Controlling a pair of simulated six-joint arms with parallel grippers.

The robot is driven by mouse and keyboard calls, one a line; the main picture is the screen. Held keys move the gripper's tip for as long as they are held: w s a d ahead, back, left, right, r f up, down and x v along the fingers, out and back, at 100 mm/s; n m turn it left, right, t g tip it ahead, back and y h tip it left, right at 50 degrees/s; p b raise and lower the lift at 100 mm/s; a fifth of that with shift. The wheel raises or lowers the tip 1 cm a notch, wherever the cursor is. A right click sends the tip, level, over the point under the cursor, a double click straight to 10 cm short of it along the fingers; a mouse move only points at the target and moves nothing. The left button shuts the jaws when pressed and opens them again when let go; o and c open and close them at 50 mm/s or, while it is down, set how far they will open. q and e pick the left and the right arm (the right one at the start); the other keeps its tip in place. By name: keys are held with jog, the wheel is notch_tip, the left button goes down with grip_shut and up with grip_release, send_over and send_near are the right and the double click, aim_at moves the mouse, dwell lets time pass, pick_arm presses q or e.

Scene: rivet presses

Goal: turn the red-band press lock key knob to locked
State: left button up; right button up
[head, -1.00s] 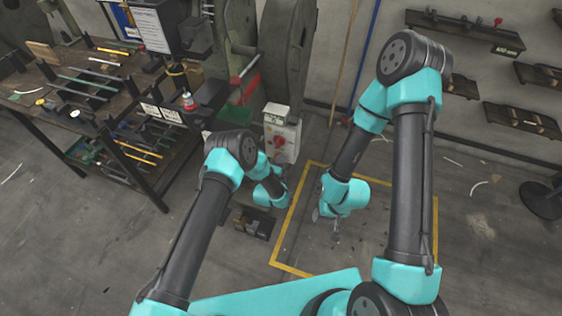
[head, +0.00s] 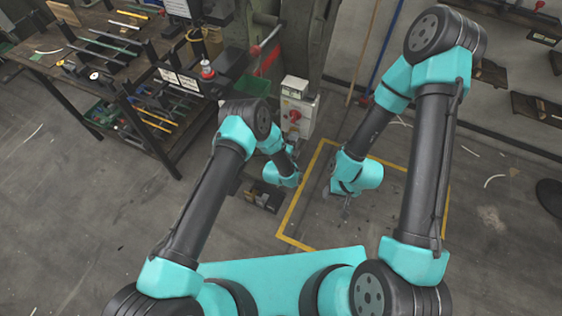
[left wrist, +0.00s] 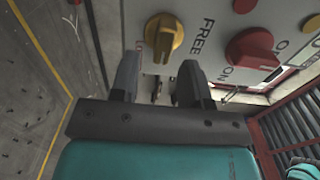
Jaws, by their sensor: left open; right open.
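In the left wrist view a yellow knob (left wrist: 164,36) sits on a pale panel beside the word FREE; its raised grip runs roughly up and down the picture. A red knob (left wrist: 250,48) with ON and O marks is to its right. My left gripper (left wrist: 160,78) is open and empty, its fingertips just short of the panel, below the yellow knob and apart from it. In the head view the white control box (head: 298,113) shows the red knob; my left gripper (head: 294,151) is just below it, partly hidden. My right gripper (head: 346,208) hangs low over the floor.
A workbench (head: 60,80) with rods stands at the left. The dark green press body (head: 300,45) rises behind the control box. Wall shelves (head: 535,108) are at the right.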

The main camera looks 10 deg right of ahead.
pick_arm(q)
jog(key=v, duration=1.5)
jog(key=shift+a, duration=0.15)
jog(key=s+a+r+n+g+y, duration=0.15)
jog(key=a+n+g+y, duration=0.4)
jog(key=a+n, duration=0.85)
jog(key=s+a+r+n+g, duration=0.2)
jog(key=s+a+n+g, duration=0.2)
jog(key=s+a+n, duration=0.2)
jog(key=s+a+r+n+g, duration=0.3)
jog(key=s+a+n+g, duration=0.2)
jog(key=s+a+n, duration=0.1)
jog(key=s+a, duration=0.1)
jog(key=s, duration=0.1)
jog(key=shift+s+r, duration=0.2)
jog(key=shift+s, duration=0.2)
